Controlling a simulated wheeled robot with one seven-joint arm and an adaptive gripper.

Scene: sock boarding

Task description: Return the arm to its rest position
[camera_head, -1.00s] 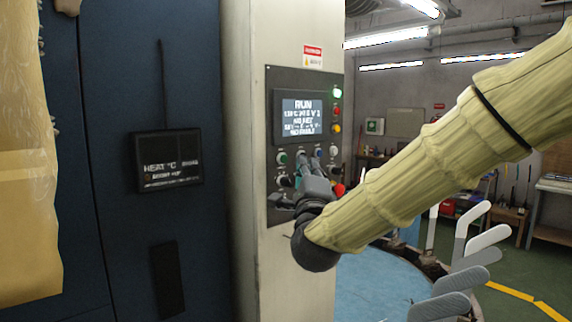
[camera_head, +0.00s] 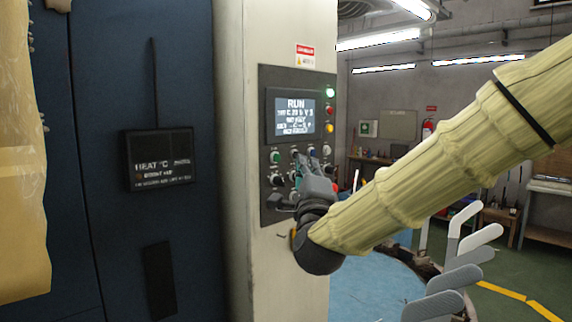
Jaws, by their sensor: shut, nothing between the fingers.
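My arm, in a pale yellow sleeve, reaches from the upper right to the control panel (camera_head: 268,118) on the cream column. My gripper (camera_head: 301,160) is in front of the lower part of the panel, over the rows of knobs and buttons. It is shut with nothing seen in it. Whether its fingertips touch the panel I cannot tell. The gripper and wrist hide some of the lower controls. The panel screen (camera_head: 296,115) reads RUN, and a green lamp (camera_head: 330,92) at its upper right is lit.
A dark blue cabinet with a heat display (camera_head: 160,158) stands at left, beside a hanging yellowish sheet (camera_head: 20,160). Below my arm are several grey sock boards (camera_head: 455,280) around a blue round platform (camera_head: 365,285). Open green floor lies at the right.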

